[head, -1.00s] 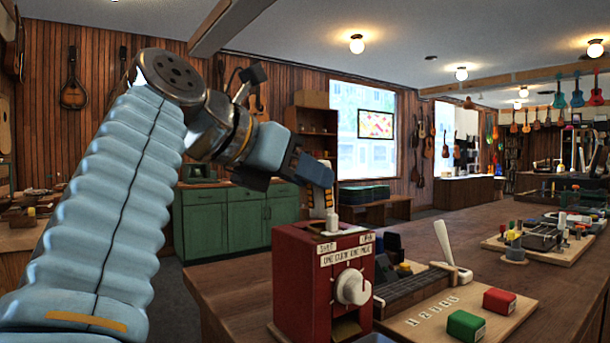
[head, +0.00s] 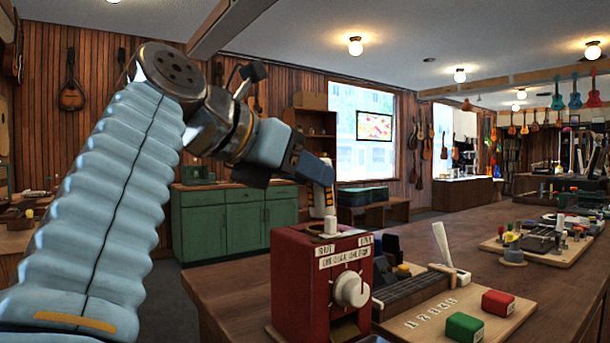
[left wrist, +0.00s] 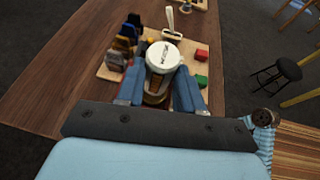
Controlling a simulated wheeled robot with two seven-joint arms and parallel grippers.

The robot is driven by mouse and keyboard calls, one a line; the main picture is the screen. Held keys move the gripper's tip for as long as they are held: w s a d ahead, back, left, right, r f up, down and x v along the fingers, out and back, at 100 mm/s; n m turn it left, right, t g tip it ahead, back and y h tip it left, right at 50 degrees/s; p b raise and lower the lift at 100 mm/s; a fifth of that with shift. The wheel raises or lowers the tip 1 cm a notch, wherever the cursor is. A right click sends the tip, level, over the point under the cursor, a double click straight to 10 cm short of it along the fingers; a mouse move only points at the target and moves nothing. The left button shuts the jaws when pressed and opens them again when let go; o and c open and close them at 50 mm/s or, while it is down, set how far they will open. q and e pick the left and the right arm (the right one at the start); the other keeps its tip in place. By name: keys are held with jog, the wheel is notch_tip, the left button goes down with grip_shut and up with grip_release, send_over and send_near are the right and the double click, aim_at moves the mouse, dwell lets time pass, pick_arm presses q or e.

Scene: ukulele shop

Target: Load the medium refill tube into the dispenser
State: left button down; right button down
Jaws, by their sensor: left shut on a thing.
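The red dispenser (head: 300,285), a box with a white dial and white labels, stands on the near edge of the wooden workbench in the head view. My left gripper (head: 324,200) is above its top and shut on a refill tube. The tube's round white cap (left wrist: 163,55) shows between the two blue fingers in the left wrist view. In the head view the tube is mostly hidden by the fingers, and a pale part shows just above the dispenser's top opening (head: 326,236). I cannot tell how far the tube is inside. My right gripper is not in view.
Right of the dispenser is a wooden board (head: 415,325) with a green block (head: 464,326), a red block (head: 498,303) and a slotted dark piece. A pale lever (head: 443,244) stands behind it. Another board of small parts (head: 540,245) lies farther right. Bare bench lies between.

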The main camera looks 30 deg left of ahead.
pick_arm(q)
jog(key=shift+r, duration=0.55)
dwell(0.4)
jog(key=c, duration=1)
grip_release()
jog(key=shift+s, duration=0.1)
jog(key=v, duration=1.1)
